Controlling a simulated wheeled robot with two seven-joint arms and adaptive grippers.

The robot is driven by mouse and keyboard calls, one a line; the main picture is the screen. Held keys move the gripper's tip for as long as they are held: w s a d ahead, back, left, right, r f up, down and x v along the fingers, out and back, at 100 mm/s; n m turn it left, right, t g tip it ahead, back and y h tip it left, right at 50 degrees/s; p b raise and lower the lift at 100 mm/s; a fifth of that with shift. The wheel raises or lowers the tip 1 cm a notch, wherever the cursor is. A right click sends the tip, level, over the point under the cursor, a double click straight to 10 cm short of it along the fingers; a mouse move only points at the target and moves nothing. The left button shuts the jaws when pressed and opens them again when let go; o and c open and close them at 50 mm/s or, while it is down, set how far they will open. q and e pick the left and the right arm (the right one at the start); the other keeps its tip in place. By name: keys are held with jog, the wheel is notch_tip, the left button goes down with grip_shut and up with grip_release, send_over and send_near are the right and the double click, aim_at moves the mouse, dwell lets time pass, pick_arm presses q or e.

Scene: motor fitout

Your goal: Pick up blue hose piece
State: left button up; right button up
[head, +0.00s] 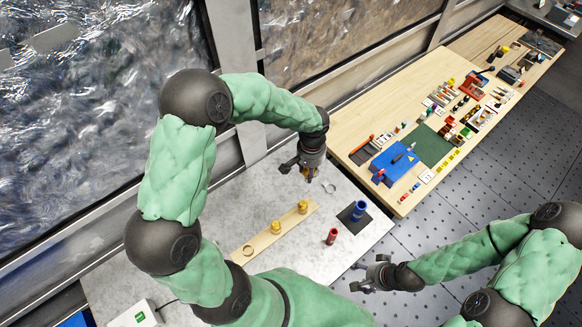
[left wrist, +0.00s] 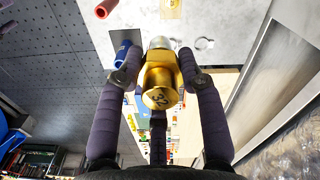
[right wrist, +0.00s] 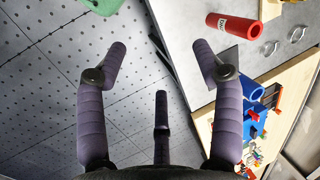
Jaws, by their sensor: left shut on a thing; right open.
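My right gripper (head: 370,275) is open and empty over the floor beside the table's right front edge. In the right wrist view, nothing lies between its fingers (right wrist: 165,70).
A red hose piece (head: 332,236) stands in front of the blue one. A wooden strip (head: 262,237) holds two brass fittings and a ring. A metal ring (head: 329,188) lies near my left gripper. A wooden bench (head: 375,126) with tools and a blue box (head: 395,164) is behind.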

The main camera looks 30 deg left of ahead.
pick_arm(q)
jog(key=shift+w+d+r+m, duration=0.15)
jog(key=shift+w+d+r, duration=0.1)
jog(key=shift+d, duration=0.15)
jog(key=shift+w+d+r+m, duration=0.15)
jog(key=shift+d+r, duration=0.1)
jog(key=shift+d, duration=0.15)
